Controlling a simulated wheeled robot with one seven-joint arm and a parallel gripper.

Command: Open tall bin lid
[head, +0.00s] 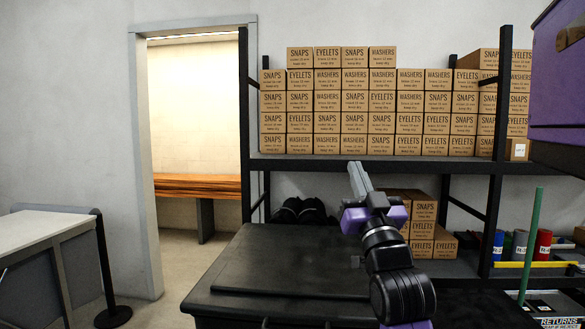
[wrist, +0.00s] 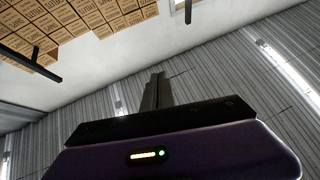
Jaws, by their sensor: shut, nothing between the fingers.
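The tall bin's black lid (head: 290,262) lies in the lower middle of the head view, and it looks closed. The bin's body below it is mostly out of view. My gripper (head: 360,180) is above the lid's right part, its grey fingers pointing up and shut with nothing between them. In the head view my arm hides part of the lid behind it. In the wrist view my gripper's fingers (wrist: 155,92) are together and point up toward the wall and ceiling. The bin does not show in the wrist view.
A black shelf rack (head: 375,167) with stacked brown boxes (head: 340,105) stands behind the bin. A doorway with a wooden bench (head: 198,186) is at the back left. A white-topped table (head: 40,232) is at the left. A purple cabinet (head: 558,85) juts in at the upper right.

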